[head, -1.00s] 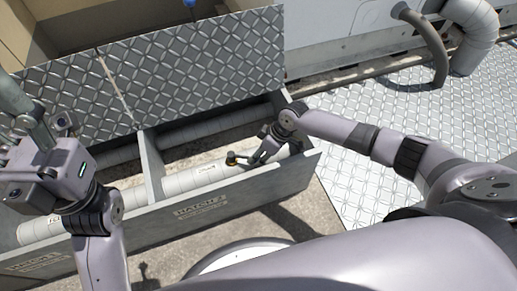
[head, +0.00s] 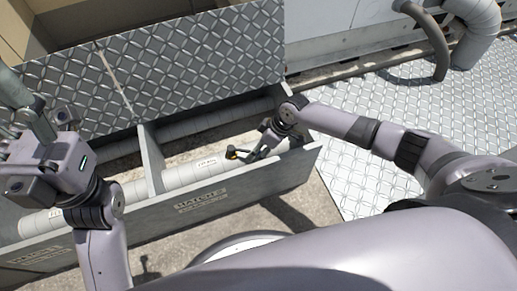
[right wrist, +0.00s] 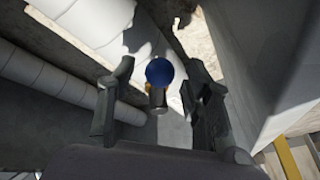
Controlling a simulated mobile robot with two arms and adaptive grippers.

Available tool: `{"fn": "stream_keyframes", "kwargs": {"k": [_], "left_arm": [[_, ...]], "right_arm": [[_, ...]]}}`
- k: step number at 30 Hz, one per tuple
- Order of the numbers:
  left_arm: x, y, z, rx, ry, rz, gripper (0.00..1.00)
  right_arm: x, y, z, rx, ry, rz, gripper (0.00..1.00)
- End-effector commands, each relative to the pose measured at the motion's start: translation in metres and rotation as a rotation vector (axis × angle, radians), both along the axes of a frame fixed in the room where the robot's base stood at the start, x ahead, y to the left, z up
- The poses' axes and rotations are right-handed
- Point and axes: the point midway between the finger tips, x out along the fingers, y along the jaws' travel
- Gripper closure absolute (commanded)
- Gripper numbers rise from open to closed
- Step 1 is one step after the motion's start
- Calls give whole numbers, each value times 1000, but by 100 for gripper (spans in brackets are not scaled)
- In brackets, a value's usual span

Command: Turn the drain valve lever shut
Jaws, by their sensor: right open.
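The drain valve shows in the head view as a small dark fitting with a yellow-orange part (head: 233,154), by the white wrapped pipe inside the open hatch trough. My right gripper (head: 257,150) reaches down into the trough just right of it. In the right wrist view, a blue round knob on a short dark stem (right wrist: 160,72) shows between the two open fingers of my right gripper (right wrist: 157,104), with a bit of yellow behind it. The knob seems apart from both fingers. My left gripper (head: 22,118) is at the far left, above the trough, its jaw opening unclear.
Diamond-plate hatch covers (head: 190,62) stand raised behind the trough. The trough's front wall (head: 250,185) and a divider (head: 151,160) bound the space around the valve. Plated floor (head: 350,180) lies clear at the right, with a bent hose (head: 435,45) beyond.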

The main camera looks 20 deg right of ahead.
Motion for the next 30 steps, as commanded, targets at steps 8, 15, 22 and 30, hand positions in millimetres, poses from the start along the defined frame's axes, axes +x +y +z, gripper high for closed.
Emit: {"fn": "stream_keyframes", "kwargs": {"k": [8,15,22,30], "left_arm": [[0,0,0,0,-1,0,49],[0,0,0,0,-1,0,49],[0,0,0,0,-1,0,49],[0,0,0,0,-1,0,49]], "right_arm": [[-4,-20,41,-1,-4,-1,54],[-10,-39,85,-1,-2,0,54],[-13,-48,105,-1,1,0,54],[-13,-48,107,0,0,0,54]]}}
